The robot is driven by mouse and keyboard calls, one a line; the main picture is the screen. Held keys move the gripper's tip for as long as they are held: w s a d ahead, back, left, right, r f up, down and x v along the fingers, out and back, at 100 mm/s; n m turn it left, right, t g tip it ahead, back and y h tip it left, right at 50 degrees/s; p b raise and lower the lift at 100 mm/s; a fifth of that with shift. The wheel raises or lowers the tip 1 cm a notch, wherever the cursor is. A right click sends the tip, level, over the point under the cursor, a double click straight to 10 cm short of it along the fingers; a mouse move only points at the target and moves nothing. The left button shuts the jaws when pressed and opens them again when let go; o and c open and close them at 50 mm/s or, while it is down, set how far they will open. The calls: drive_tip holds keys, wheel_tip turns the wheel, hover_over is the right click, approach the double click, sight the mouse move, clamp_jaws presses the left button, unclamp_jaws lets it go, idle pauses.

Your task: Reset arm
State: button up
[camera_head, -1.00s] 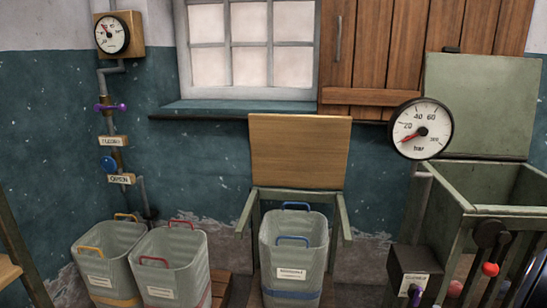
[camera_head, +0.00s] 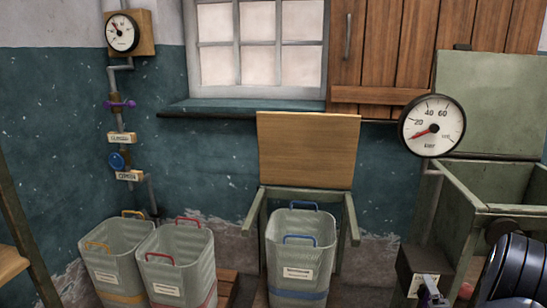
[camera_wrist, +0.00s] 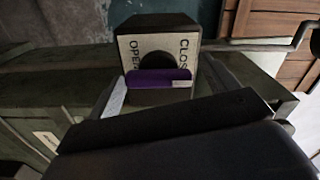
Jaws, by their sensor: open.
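My gripper (camera_wrist: 196,92) is open in the wrist view, its pale left finger beside a purple handle (camera_wrist: 160,78). The handle lies across the front of a dark box with a plate (camera_wrist: 155,50) marked OPEN and CLOSE. I see nothing held between the fingers. In the head view my black ribbed arm fills the lower right corner, and the dark box (camera_head: 410,264) with its purple handle (camera_head: 431,293) stands just left of it. Whether the fingers touch the handle cannot be told.
A green open bin (camera_head: 487,186) and a large gauge (camera_head: 432,126) are beside my arm. Grey tubs (camera_head: 300,262) (camera_head: 178,262) stand at centre and left. A wall pipe at left carries a small gauge (camera_head: 121,33) and purple (camera_head: 121,103) and blue (camera_head: 117,161) handles.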

sight(429, 299)
drive_tip(key=n+b, duration=0.1)
drive_tip(key=n, duration=0.5)
drive_tip(key=shift+a+r+n, duration=0.1)
drive_tip(key=shift+r+n, duration=0.05)
drive_tip(key=shift+n, duration=0.15)
drive_tip(key=n, duration=0.6)
drive_tip(key=shift+a+r+n, duration=0.1)
drive_tip(key=shift+a+n, duration=0.1)
drive_tip(key=shift+n, duration=0.2)
drive_tip(key=shift+v, duration=1.75)
